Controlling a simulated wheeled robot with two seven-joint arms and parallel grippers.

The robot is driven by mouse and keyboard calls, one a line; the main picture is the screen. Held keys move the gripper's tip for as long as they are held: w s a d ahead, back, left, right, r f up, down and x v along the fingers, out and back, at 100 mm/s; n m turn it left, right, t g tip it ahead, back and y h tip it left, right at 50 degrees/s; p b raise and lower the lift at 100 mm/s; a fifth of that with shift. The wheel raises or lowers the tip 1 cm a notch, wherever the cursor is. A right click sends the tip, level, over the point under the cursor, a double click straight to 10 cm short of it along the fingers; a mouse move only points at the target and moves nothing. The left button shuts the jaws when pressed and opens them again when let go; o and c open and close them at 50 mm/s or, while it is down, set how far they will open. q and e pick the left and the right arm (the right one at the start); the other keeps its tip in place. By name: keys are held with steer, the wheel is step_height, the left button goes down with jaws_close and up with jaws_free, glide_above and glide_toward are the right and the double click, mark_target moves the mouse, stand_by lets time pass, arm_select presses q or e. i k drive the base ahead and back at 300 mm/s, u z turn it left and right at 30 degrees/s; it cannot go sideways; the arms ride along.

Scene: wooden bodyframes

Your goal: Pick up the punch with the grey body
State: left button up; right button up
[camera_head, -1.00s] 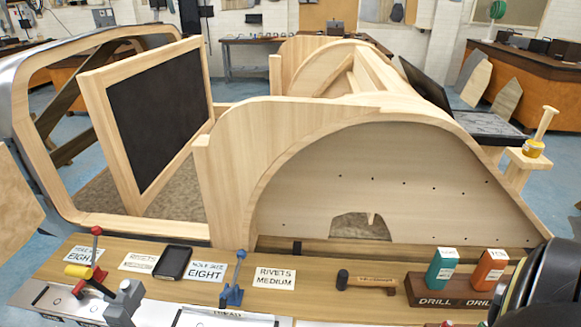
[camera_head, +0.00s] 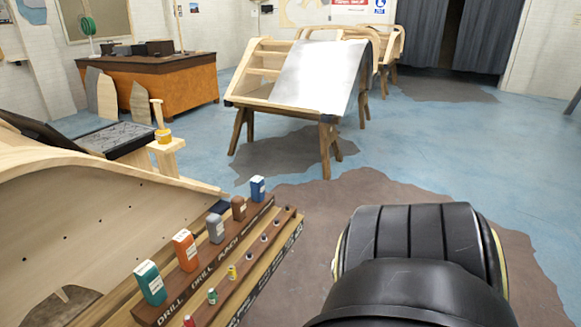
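A grey block-shaped tool (camera_head: 216,229) stands upright in the middle of the upper row of a brown wooden rack (camera_head: 180,300). The rack's lettering near it appears to read PUNCH, so it looks like the grey-bodied punch. On its left stand an orange block (camera_head: 186,250) and a teal block (camera_head: 150,284), over lettering that reads DRILL. On its right stand a brown block (camera_head: 239,208) and a blue block (camera_head: 258,189). Neither of my grippers shows in the head view.
A curved wooden bodyframe (camera_head: 120,210) rises behind the rack. A trestle-mounted frame (camera_head: 300,90) stands farther back, with open floor around.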

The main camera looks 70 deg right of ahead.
mark_target(214, 224)
steer(key=z, duration=1.35)
steer(key=k, duration=0.25)
steer(key=z, duration=0.45)
